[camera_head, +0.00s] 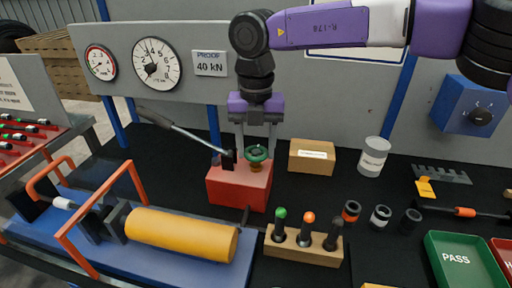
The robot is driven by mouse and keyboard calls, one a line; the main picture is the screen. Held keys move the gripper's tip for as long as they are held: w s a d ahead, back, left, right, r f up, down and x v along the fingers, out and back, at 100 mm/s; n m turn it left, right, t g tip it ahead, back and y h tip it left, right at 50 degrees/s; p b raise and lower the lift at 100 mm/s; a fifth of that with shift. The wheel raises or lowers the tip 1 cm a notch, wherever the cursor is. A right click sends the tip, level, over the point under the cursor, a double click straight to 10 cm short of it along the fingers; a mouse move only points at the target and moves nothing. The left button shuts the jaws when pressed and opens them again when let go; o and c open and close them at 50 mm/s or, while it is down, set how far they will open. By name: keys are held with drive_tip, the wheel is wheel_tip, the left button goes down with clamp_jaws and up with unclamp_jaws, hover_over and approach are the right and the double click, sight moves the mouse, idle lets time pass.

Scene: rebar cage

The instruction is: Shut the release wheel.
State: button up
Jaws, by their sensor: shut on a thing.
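The release wheel (257,154) is a small green handwheel on a brass-coloured stem. It stands on top of a red pump block (239,187) with a long grey lever at its left. My gripper (256,146) comes down from above, its two light fingers on either side of the wheel. The fingers are shut on the wheel, and their tips partly hide its rim. The wheel's turn position cannot be told.
The pump lever (182,132) slants up to the left. A cardboard box (311,158) and a grey can (373,157) stand to the right. A yellow cylinder (181,235) lies in front left, and a wooden holder (303,246) with several tools in front. Gauges hang on the panel behind.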

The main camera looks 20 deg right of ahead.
sight(256, 152)
idle(0.3)
drive_tip(key=o, duration=1.4)
drive_tip(key=shift+c, duration=0.2)
wheel_tip(256, 152, up, 8)
drive_tip(key=shift+f, duration=0.1)
